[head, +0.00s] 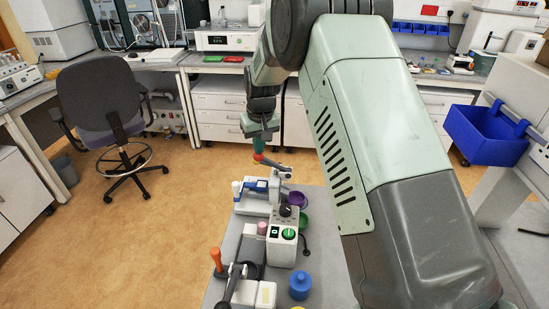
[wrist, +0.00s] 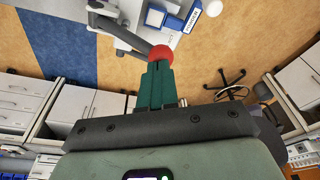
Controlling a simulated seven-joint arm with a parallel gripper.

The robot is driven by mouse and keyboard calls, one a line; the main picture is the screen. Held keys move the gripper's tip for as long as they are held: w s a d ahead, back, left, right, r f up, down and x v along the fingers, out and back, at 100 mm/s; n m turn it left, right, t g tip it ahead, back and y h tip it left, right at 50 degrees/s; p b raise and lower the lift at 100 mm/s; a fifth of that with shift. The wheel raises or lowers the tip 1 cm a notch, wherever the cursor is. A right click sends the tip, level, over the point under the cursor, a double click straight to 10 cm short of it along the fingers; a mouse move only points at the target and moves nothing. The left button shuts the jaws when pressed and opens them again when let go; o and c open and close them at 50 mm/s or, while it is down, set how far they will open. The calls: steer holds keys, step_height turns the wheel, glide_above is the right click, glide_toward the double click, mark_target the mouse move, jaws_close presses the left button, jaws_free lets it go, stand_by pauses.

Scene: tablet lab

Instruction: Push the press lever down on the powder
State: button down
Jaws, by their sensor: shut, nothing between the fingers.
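The press (head: 255,207) stands on the grey bench, white with blue parts. Its grey lever (head: 275,165) ends in a red ball knob (head: 258,157), which also shows in the wrist view (wrist: 162,53). The lever looks raised above the press body. My gripper (head: 260,146) is shut and empty, with its green fingertips at the red knob. In the wrist view my gripper's tips (wrist: 157,66) overlap the knob's lower edge; whether they touch it I cannot tell. A blue block with a white label (wrist: 188,20) shows beside the lever. The powder itself is not visible.
A control box with a green button (head: 287,235) stands in front of the press. A purple bowl (head: 297,198) and a green bowl (head: 303,222) are to its right. An orange-handled device (head: 217,259) and a blue-capped container (head: 299,286) are nearer.

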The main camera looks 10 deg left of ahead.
mark_target(255, 158)
steer(key=shift+a+f, duration=0.1)
steer(key=shift+f, duration=0.1)
steer(key=shift+a+f, duration=0.2)
steer(key=shift+f, duration=0.6)
stand_by(0.3)
steer(key=shift+a+f, duration=0.15)
steer(key=shift+f, duration=0.55)
steer(key=shift+a+f, duration=0.1)
steer(key=shift+f, duration=0.9)
steer(key=shift+r, duration=0.15)
stand_by(0.9)
